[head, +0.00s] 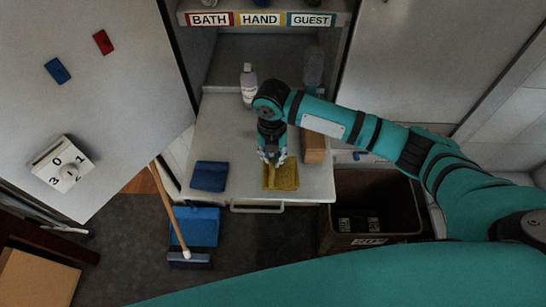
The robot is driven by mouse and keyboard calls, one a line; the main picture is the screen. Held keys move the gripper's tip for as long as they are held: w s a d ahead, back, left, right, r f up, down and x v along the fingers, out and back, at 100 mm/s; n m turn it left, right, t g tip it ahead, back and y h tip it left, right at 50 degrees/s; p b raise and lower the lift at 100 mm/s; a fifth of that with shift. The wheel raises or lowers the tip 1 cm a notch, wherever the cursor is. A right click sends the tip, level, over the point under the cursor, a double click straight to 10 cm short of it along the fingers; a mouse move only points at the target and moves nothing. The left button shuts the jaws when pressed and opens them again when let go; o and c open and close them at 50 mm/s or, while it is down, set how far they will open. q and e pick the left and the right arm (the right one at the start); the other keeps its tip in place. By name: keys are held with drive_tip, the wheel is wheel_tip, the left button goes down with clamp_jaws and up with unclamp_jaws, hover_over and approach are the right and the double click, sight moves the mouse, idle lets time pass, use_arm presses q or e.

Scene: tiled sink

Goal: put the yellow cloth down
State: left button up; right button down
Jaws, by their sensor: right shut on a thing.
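The yellow cloth (285,179) is at the front of the grey counter (225,135), near its front edge, in the head view. My right gripper (272,160) points down onto the cloth and is shut on it. The cloth looks flat, and I cannot tell whether it rests on the counter or hangs just above it. My left gripper is not in view.
A blue cloth (210,176) lies left on the counter. A bottle (248,83) and a brown box (314,146) stand further back. A dark bin (372,205) is right of the counter. A broom (171,212) and blue dustpan (196,227) are in front, left.

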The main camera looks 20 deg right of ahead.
sight(273, 161)
drive_tip(key=shift+w+d+f, duration=0.1)
drive_tip(key=shift+w+d, duration=0.1)
drive_tip(key=shift+w, duration=0.2)
wheel_tip(273, 161, down, 3)
drive_tip(key=shift+r+p, duration=0.2)
drive_tip(key=shift+p, duration=0.6)
drive_tip(key=shift+f, duration=0.4)
drive_tip(key=shift+f, duration=0.15)
drive_tip(key=c, duration=1.4)
unclamp_jaws()
